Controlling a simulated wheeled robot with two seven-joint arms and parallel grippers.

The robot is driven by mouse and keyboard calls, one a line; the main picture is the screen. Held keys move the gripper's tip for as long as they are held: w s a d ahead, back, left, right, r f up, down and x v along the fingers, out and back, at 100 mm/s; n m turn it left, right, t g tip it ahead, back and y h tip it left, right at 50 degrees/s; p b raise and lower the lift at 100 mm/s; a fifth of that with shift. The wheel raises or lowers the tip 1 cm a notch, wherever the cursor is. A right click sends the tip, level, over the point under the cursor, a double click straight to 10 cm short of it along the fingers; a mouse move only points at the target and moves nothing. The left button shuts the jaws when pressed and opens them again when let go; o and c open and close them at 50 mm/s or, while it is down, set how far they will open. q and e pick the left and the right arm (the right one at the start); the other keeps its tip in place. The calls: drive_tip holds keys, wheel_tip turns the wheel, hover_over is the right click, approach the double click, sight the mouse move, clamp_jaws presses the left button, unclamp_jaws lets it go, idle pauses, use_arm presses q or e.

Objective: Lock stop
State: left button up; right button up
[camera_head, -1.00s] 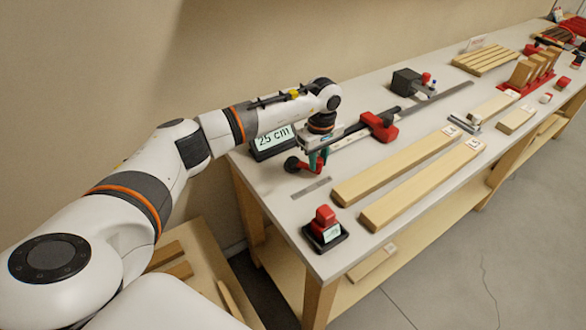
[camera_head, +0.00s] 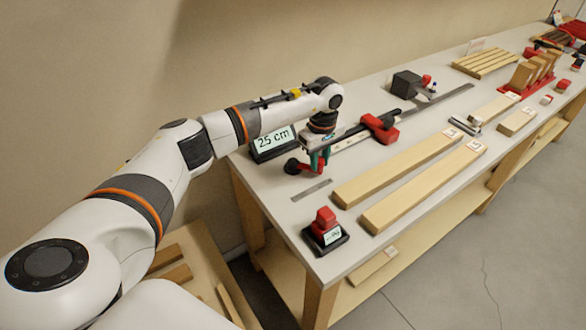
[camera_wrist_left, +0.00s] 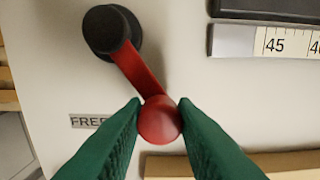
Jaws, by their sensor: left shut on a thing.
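A lever with a black round pivot (camera_wrist_left: 112,32) and a red arm (camera_wrist_left: 140,70) ends in a round red knob (camera_wrist_left: 159,122). My left gripper (camera_wrist_left: 160,108) has its green fingers on both sides of the knob, shut on it. In the head view the pivot (camera_head: 291,166) sits near the bench's left end, with my left gripper (camera_head: 318,159) just right of it. A plate marked "FREE" (camera_wrist_left: 88,121) is partly hidden by a finger. A red and black stop block (camera_head: 380,127) sits on the long rail. My right gripper is not in view.
A display reading 25 cm (camera_head: 273,142) stands behind the gripper. Two long wooden boards (camera_head: 395,170) lie in front of the rail. A scale (camera_wrist_left: 285,42) shows 45.

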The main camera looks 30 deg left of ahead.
use_arm(q)
drive_tip(key=o, duration=0.7)
drive_tip(key=shift+r+p, duration=2.45)
drive_tip(key=shift+r, duration=2.05)
